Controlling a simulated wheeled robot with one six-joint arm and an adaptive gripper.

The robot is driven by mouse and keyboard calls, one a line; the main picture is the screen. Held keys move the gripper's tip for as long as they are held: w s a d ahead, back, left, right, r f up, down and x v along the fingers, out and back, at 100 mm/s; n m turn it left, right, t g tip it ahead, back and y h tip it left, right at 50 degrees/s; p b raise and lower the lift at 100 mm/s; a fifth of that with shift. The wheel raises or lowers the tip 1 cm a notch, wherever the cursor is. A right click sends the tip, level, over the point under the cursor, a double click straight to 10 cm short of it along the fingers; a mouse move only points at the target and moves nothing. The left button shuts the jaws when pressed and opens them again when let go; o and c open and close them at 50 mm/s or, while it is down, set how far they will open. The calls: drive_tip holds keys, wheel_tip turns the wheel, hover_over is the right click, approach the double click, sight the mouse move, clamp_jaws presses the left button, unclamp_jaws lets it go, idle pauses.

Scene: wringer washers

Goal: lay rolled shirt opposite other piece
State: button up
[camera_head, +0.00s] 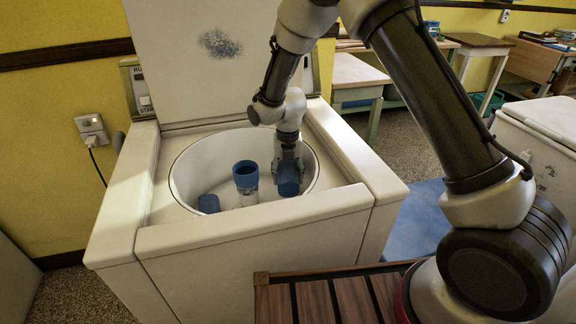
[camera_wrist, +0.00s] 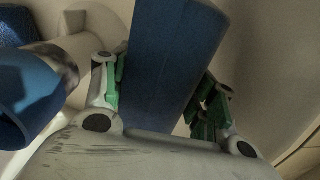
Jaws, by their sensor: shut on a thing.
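A blue rolled shirt (camera_head: 288,181) is in my gripper (camera_head: 288,165), inside the right side of the washer tub (camera_head: 187,165). In the wrist view the roll (camera_wrist: 170,60) stands between the green-padded fingers (camera_wrist: 160,95), which are shut on it. Another blue piece (camera_head: 209,203) lies at the left of the tub floor; it shows in the wrist view's upper left corner (camera_wrist: 40,22). A pale post with a blue cap (camera_head: 246,174) stands in the tub's middle, between the two pieces. I cannot tell whether the held roll touches the tub floor.
The washer's lid (camera_head: 215,60) stands open behind the tub. The tub's rim surrounds my gripper closely on the right. A slatted wooden surface (camera_head: 330,298) is in front, and a white appliance (camera_head: 540,150) stands at the right.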

drive_tip(key=shift+f, duration=3.9)
drive_tip(key=o, duration=1.7)
